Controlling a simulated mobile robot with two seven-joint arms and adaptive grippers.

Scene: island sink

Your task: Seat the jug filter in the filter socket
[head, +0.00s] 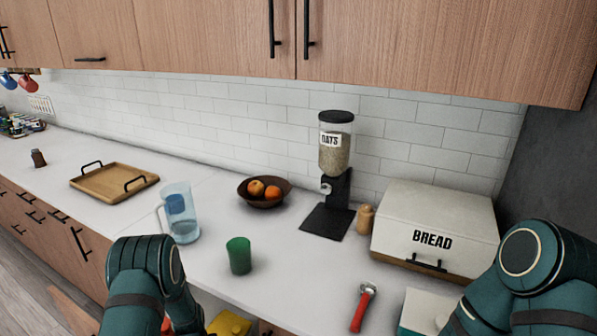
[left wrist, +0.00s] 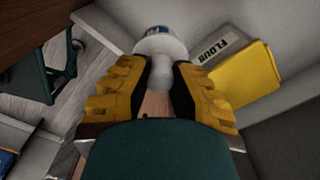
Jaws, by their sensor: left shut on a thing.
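In the left wrist view my left gripper (left wrist: 162,72) is shut on a white, rounded piece with a blue-marked end, which looks like the jug filter (left wrist: 160,47). Its lower part is partly hidden between the yellow finger pads. In the head view the clear blue jug (head: 186,231) stands upright on the counter, handle to the left. A darker blue insert, likely the filter socket (head: 175,204), shows in its upper part. My left arm is in front of the jug, but its gripper is hidden there. My right arm shows at the lower right; its gripper is out of view.
A green cup (head: 238,256) stands right of the jug, with a fruit bowl (head: 264,199) behind. The oats dispenser (head: 334,170), bread box (head: 435,225) and red-handled tool (head: 362,308) are farther right. A wooden tray (head: 112,182) lies left. A flour box (left wrist: 221,44) and yellow box (left wrist: 244,80) are near the filter.

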